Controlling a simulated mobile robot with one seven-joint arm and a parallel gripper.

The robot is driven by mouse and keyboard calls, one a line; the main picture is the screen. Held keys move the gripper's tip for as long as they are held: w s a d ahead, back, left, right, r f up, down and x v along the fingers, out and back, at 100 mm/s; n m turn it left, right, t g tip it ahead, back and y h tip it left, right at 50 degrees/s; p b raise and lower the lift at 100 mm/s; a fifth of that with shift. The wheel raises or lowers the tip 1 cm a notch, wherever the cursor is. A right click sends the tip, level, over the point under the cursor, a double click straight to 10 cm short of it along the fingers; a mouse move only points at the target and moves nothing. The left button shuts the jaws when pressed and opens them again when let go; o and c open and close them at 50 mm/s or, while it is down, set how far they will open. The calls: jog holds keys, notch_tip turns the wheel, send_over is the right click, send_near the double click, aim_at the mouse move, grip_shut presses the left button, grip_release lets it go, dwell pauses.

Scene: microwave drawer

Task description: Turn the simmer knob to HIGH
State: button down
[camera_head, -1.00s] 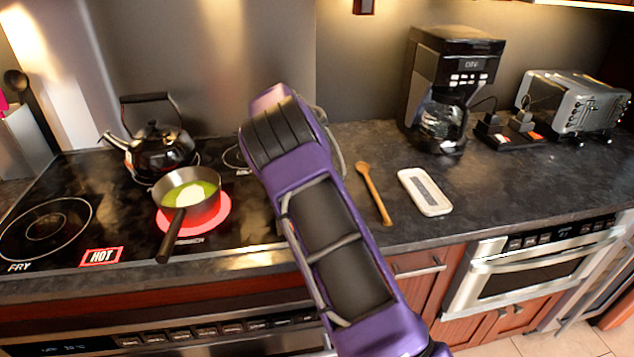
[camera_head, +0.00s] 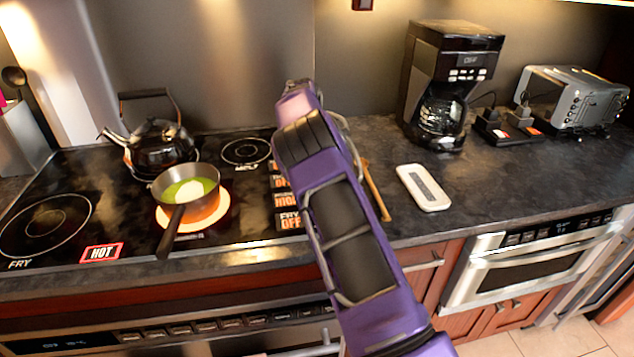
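The simmer knob itself cannot be made out. A column of orange-and-black labels stands at the cooktop's right edge, partly behind my purple arm. One label reads HIGH (camera_head: 285,200), and one below it reads FRY OFF (camera_head: 290,220). A pan (camera_head: 187,190) with green liquid and a pale lump sits on a glowing burner (camera_head: 220,215), its handle pointing to the front. My arm reaches up from the bottom of the picture, over the counter just right of the labels. My gripper's fingers are hidden behind the arm.
A black kettle (camera_head: 158,145) stands behind the pan. A wooden spoon (camera_head: 377,195) lies partly behind my arm, beside a white spoon rest (camera_head: 424,187). A coffee maker (camera_head: 445,85) and a toaster oven (camera_head: 570,98) stand at the back right. A red HOT sign (camera_head: 101,252) shows at front left.

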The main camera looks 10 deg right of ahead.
jog(key=shift+f, duration=0.1)
dwell(0.4)
jog(key=c, duration=0.5)
grip_release()
jog(key=shift+c, duration=0.2)
notch_tip(320, 180, up, 10)
